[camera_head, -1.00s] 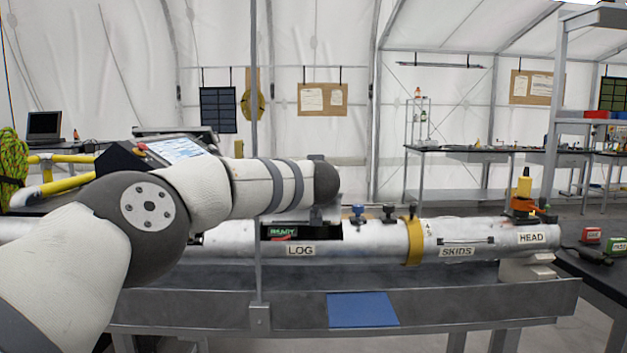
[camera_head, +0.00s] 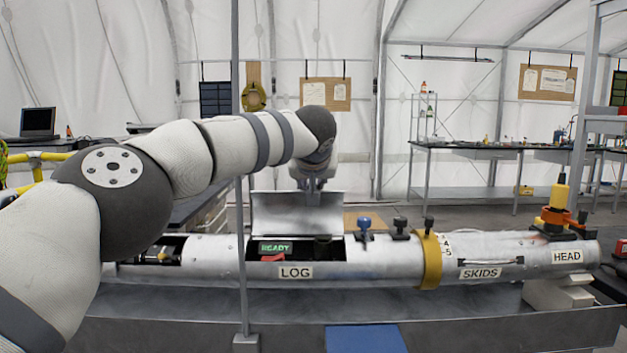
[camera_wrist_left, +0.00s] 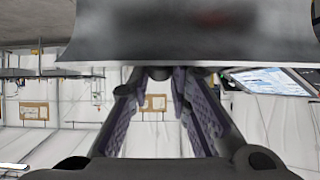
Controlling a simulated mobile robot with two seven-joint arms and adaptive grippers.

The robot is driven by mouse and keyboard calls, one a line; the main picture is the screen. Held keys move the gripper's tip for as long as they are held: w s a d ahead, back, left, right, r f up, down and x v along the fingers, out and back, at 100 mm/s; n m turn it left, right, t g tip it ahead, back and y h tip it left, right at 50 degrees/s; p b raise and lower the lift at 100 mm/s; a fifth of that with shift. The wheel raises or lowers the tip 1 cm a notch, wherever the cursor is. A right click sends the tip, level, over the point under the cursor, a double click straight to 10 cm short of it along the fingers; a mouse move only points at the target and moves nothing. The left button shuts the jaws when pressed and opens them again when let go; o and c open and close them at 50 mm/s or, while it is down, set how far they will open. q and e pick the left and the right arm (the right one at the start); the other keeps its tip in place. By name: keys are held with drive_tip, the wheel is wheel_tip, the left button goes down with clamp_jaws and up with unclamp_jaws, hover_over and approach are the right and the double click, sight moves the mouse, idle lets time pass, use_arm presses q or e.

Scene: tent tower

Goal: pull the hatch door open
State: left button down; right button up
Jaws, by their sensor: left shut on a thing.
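The hatch door (camera_head: 298,213) is a curved metal panel standing up along the far side of its opening in the silver tube marked LOG (camera_head: 380,258). The opening shows a lit green READY display (camera_head: 276,248) and a dark inside. My left gripper (camera_head: 314,190) is at the door's upper edge, shut on the hatch door; the exact contact is partly hidden. In the left wrist view, its two fingers (camera_wrist_left: 158,88) reach to the door's grey panel (camera_wrist_left: 185,45), which fills the top. My right gripper is not in view.
A blue pad (camera_head: 365,338) lies below the tube.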

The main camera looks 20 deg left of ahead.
use_arm(q)
drive_tip(key=shift+r, duration=0.15)
drive_tip(key=c, duration=1.5)
unclamp_jaws()
drive_tip(key=shift+w, duration=0.15)
drive_tip(key=shift+o, duration=0.2)
drive_tip(key=v, duration=1.2)
